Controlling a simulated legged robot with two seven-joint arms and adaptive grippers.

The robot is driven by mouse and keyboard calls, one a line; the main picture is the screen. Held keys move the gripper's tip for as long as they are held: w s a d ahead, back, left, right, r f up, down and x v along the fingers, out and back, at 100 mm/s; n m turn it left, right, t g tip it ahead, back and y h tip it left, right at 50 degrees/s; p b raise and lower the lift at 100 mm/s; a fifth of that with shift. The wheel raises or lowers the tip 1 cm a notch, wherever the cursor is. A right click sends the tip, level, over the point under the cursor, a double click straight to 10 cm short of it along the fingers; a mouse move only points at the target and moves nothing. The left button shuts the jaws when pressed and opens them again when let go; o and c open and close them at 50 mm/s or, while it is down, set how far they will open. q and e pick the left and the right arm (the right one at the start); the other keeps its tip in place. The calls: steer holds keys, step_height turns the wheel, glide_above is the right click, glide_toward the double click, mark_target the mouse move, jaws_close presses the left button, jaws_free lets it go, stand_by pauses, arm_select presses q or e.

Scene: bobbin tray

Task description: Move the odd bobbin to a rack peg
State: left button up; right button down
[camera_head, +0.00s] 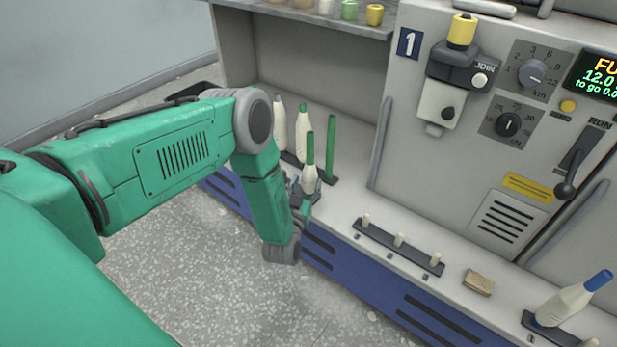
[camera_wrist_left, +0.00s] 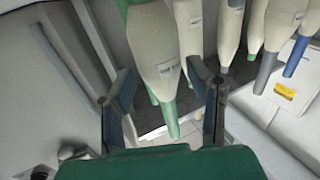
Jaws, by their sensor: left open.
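Cream bobbins stand in a group at the back left of the ledge: one with a grey tip (camera_head: 280,122), one with a green tip (camera_head: 302,135), and a nearer green-tipped one (camera_head: 310,178). A bare green tube (camera_head: 331,148) stands beside them. My left gripper (camera_head: 304,192) is at the nearer green-tipped bobbin. In the left wrist view, the open fingers (camera_wrist_left: 164,82) lie either side of a labelled green-tipped bobbin (camera_wrist_left: 158,50); I cannot tell whether they touch it. A dark rack strip with three short pegs (camera_head: 381,237) is empty. My right gripper is out of view.
A blue-tipped bobbin (camera_head: 567,305) leans on a dark strip at the far right. A small tan block (camera_head: 478,283) lies between it and the rack. The grey machine panel (camera_head: 425,165) rises behind the ledge. Blue-tipped (camera_wrist_left: 297,55) and grey-tipped bobbins crowd the wrist view's right side.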

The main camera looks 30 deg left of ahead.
arm_select(q)
steer(key=p+v, duration=0.3)
steer(key=v, duration=0.5)
stand_by(0.4)
steer(key=shift+s, duration=0.1)
stand_by(0.4)
